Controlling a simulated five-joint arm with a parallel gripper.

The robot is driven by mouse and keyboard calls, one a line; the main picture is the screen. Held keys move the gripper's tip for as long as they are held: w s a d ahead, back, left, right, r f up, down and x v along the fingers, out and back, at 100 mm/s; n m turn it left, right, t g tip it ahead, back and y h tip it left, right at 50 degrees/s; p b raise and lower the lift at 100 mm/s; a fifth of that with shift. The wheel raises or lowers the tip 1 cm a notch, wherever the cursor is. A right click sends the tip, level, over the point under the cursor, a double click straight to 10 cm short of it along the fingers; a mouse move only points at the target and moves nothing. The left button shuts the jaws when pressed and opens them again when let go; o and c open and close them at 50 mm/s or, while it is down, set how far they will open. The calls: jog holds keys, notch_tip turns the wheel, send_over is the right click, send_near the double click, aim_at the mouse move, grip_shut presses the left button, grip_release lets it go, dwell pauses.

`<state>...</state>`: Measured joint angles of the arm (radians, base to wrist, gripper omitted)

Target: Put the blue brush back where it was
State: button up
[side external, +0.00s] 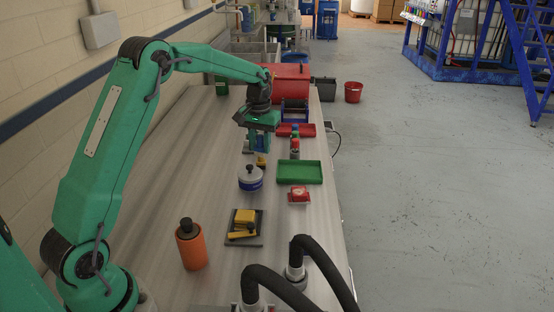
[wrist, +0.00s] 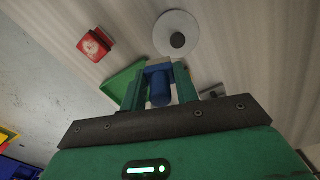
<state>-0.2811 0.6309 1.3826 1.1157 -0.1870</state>
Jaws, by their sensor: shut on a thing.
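My gripper (side external: 260,147) hangs over the middle of the bench, pointing down. In the wrist view its two green fingers (wrist: 159,92) are shut on the blue brush (wrist: 160,86), whose rounded blue body shows between them. In the side view the blue brush (side external: 259,143) is mostly hidden by the fingers.
A small yellow item (side external: 261,161) is close below my gripper. Red, green and other small items stand in a row near the red tray (side external: 308,130). A red block (side external: 299,194), orange bottle (side external: 193,249), black mat (side external: 234,238) and black hoses (side external: 270,277) are nearer the front.

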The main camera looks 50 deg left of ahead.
jog(key=shift+w+a+f, duration=0.1)
jog(key=shift+w+a, duration=0.45)
jog(key=shift+a, duration=0.2)
jog(key=shift+a, duration=0.1)
jog(key=a+f, duration=0.2)
jog(key=a, duration=0.1)
jog(key=a+f, duration=0.2)
jog(key=a, duration=0.2)
jog(key=a+f, duration=0.3)
jog(key=a, duration=0.1)
jog(key=shift+w+a, duration=0.2)
jog(key=shift+w, duration=0.15)
jog(key=shift+f, duration=1.95)
jog(key=shift+f, duration=0.15)
jog(key=o, duration=1.1)
jog(key=shift+c, duration=0.2)
